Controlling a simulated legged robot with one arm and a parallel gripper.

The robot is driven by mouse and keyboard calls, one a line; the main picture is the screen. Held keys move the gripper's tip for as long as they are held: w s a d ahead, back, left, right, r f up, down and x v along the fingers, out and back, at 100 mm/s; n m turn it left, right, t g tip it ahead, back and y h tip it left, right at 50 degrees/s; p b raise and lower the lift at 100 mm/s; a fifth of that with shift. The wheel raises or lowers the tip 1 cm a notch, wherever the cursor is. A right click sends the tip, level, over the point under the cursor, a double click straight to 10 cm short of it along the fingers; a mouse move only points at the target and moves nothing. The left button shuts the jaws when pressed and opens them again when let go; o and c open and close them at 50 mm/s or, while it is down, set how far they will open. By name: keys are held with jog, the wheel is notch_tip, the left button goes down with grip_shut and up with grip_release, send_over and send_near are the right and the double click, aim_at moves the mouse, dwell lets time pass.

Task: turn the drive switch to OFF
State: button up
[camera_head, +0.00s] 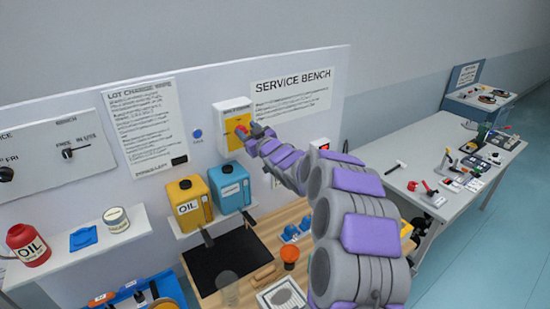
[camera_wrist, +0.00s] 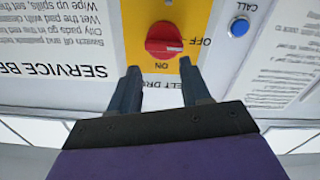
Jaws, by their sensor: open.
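The drive switch is a red round knob (camera_wrist: 164,38) on a yellow plate (camera_wrist: 138,22), seen upside down in the wrist view. ON is printed below the knob and OFF to its right. A pale mark shows on the knob's lower right part, toward the OFF side; I cannot tell its exact setting. In the head view the white switch box (camera_head: 221,121) hangs on the panel. My gripper (camera_wrist: 159,72) is open and empty, its two fingers pointing at the knob, just short of it in the picture. In the head view my gripper (camera_head: 257,131) covers part of the plate.
A blue CALL button (camera_wrist: 239,27) is beside the switch box. Below are a yellow oil can (camera_head: 188,204) and a blue can (camera_head: 230,187) on a shelf. The wall around the switch is flat.

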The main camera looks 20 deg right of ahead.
jog(key=shift+o, duration=1)
jog(key=shift+s+a+f, duration=0.15)
jog(key=shift+s+f, duration=0.25)
jog(key=shift+s, duration=0.15)
jog(key=shift+s+a+f, duration=0.1)
jog(key=shift+s+f, duration=0.25)
jog(key=shift+s, duration=0.2)
jog(key=b+v, duration=0.1)
jog(key=v, duration=1.4)
jog(key=shift+d+b, duration=0.15)
jog(key=shift+b, duration=0.15)
